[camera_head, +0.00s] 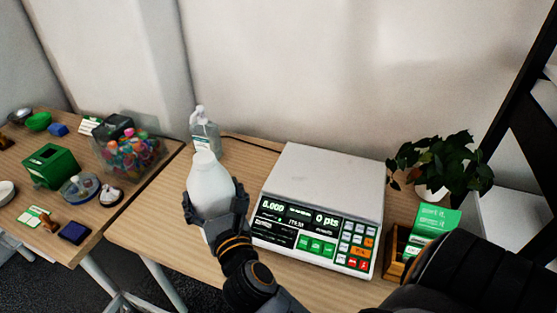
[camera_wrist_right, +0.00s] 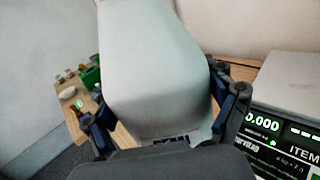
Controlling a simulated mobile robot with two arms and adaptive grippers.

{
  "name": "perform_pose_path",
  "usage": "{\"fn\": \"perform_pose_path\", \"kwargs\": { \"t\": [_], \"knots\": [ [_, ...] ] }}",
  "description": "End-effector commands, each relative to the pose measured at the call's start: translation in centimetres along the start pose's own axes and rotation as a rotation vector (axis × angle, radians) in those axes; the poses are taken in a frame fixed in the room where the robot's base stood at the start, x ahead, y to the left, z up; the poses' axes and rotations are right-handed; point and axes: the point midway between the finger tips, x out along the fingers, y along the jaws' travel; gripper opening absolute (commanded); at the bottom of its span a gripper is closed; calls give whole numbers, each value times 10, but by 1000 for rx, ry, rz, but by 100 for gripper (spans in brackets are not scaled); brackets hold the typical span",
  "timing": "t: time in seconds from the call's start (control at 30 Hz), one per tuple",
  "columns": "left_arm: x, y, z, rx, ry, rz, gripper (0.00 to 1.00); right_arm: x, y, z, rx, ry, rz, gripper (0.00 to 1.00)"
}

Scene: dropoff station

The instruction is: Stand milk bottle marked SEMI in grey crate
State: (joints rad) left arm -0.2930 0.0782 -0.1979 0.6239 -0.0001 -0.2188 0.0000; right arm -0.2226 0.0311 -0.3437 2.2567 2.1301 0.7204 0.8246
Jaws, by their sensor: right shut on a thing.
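A white milk bottle (camera_head: 208,184) stands out in the head view, left of the scale, held roughly upright with a slight tilt. My right gripper (camera_head: 217,208) is shut around its lower body. In the right wrist view the bottle (camera_wrist_right: 150,70) fills the middle, with my right gripper's fingers (camera_wrist_right: 165,130) on both sides of it. Dark lettering shows at its lower edge but is mostly hidden and I cannot read it. No grey crate shows in either view. My left gripper is not in view.
A white scale (camera_head: 330,180) stands right of the bottle. A pump bottle (camera_head: 205,135) stands behind it. A plant (camera_head: 433,160) and a wooden card holder (camera_head: 397,250) are at the right. A clear box of colourful items (camera_head: 130,155) and a green box (camera_head: 48,167) are on the left table.

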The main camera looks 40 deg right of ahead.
Motion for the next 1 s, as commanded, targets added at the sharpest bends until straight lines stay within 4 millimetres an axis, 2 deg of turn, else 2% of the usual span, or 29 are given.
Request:
{"fn": "perform_pose_path", "kwargs": {
  "t": [0.1,0.23,0.4,0.5,0.63,0.87,1.0],
  "knots": [
    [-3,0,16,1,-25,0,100,18,-9,-6,-7,2,-6,56],
    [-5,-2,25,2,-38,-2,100,47,-24,-20,-8,1,-6,56],
    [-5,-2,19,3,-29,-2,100,84,-44,-40,-6,1,-6,56],
    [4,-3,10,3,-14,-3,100,96,-51,-65,-3,5,-5,56],
    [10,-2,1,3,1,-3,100,109,-58,-81,-3,2,-5,56],
    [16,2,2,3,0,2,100,121,-64,-96,-3,1,-4,56],
    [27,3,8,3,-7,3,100,122,-64,-120,1,4,-3,56]
  ]
}}
